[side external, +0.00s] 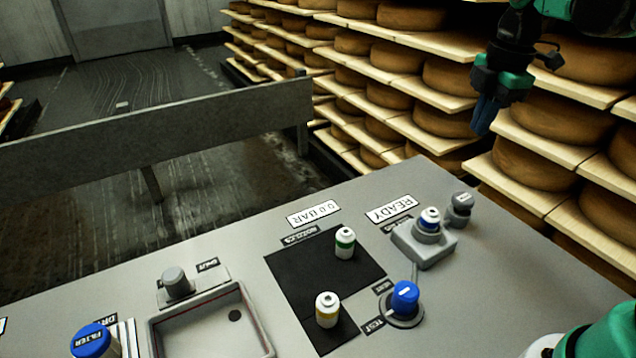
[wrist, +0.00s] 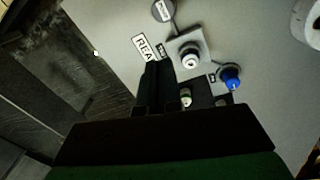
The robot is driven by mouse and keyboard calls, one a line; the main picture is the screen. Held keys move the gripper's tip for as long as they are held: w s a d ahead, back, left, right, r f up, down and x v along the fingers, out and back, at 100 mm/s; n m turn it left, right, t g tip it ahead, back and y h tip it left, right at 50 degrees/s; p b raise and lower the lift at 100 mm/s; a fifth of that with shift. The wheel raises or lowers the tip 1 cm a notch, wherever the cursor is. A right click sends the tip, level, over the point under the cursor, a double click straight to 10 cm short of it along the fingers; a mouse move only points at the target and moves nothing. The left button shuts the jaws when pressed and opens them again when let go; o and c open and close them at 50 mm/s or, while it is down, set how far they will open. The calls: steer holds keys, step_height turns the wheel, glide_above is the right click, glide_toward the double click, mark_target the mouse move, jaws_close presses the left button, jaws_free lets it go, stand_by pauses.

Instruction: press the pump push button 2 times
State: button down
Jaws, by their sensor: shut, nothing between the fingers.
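A grey round push button (side external: 461,203) with small lettering on its top stands at the panel's far right corner. The lettering is too small to read surely, but it may be the pump button. It also shows at the top of the wrist view (wrist: 163,10). My gripper (side external: 482,128) hangs high above and beyond the panel's far right edge, well apart from the button. Its fingers are together and empty, pointing down. In the wrist view the dark closed fingers (wrist: 156,78) cover part of the panel and its black mat.
A blue-banded white bottle (side external: 430,217) sits in a grey holder beside the button. A blue knob (side external: 404,297), a green-banded bottle (side external: 345,242) and a yellow-banded bottle (side external: 327,309) stand nearer. A READY display (side external: 391,209) is left. Cheese shelves (side external: 540,120) rise behind my gripper.

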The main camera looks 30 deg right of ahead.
mark_target(463, 197)
steer(key=d+n, duration=0.1)
steer(key=d+n+g, duration=0.1)
steer(key=n, duration=0.1)
steer(key=shift+w+d+r, duration=0.1)
steer(key=shift+d+r, duration=0.25)
step_height(463, 197, down, 14)
steer(key=shift+f, duration=0.1)
stand_by(0.6)
steer(key=shift+f, duration=0.95)
step_height(463, 197, up, 14)
steer(key=shift+r, duration=0.2)
